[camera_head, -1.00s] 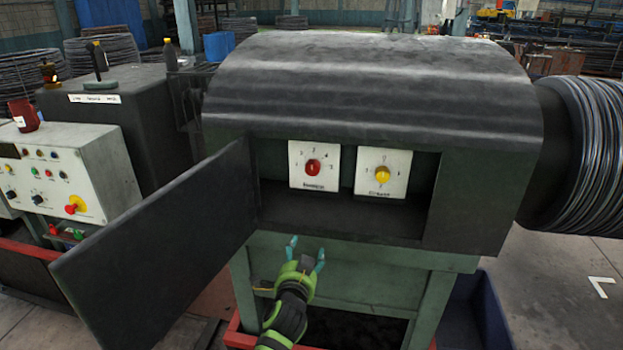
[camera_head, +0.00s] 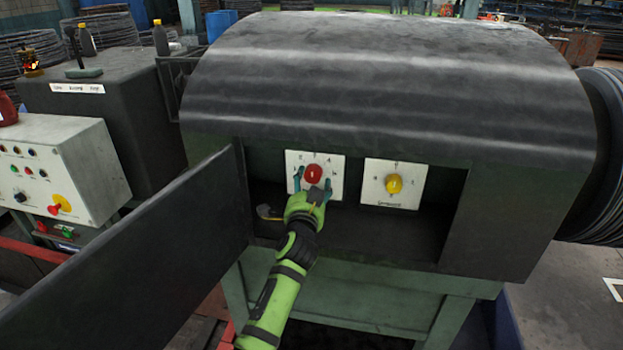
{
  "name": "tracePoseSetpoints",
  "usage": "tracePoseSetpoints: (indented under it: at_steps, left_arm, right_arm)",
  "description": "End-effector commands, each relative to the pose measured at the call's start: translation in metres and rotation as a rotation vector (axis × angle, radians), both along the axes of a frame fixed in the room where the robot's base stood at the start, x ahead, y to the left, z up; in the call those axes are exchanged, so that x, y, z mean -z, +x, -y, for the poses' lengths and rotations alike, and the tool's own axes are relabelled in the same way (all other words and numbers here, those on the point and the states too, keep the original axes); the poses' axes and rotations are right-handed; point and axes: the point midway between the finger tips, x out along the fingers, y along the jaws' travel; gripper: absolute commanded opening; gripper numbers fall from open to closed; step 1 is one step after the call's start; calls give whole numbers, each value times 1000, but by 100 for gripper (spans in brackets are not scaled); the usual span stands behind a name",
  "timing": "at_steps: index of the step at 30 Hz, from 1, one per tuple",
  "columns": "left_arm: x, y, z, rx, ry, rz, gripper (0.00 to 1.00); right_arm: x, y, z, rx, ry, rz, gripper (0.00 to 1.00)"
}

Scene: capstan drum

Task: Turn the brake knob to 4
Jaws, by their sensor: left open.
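A red knob (camera_head: 313,174) sits on a white numbered plate (camera_head: 333,163) inside the open recess of the dark drum housing. A yellow knob (camera_head: 393,184) sits on a second white plate (camera_head: 413,177) to its right. The plate lettering is too small to tell which knob is the brake. My left gripper (camera_head: 312,182) is open in front of the red knob, with one teal finger at each lower side of it. I cannot tell whether the fingers touch it. The gripper hides the lower part of the left plate. My right gripper is not in view.
The housing's dark door (camera_head: 140,262) stands open on the left, close to my left arm. A white control box (camera_head: 70,165) with buttons stands at the far left. Coiled wire (camera_head: 597,150) is at the right. The recess's right end is free.

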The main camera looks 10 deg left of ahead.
Motion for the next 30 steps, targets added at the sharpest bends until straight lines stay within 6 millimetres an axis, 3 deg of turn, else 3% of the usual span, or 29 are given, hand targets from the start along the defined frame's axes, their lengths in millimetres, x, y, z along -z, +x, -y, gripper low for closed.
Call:
tracePoseSetpoints:
  at_steps: [3,10,17,21,30]
  left_arm:
    - [0,13,-1,-1,0,1,67]
    - [0,22,-2,0,-1,0,67]
    - [0,23,-2,0,0,0,67]
    - [0,22,-2,-1,0,-1,11]
    - [2,22,-4,-4,12,-3,10]
  right_arm:
    - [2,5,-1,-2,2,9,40]
    - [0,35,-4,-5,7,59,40]
    - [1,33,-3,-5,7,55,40]
    - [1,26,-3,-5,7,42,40]
    - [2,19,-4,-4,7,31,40]
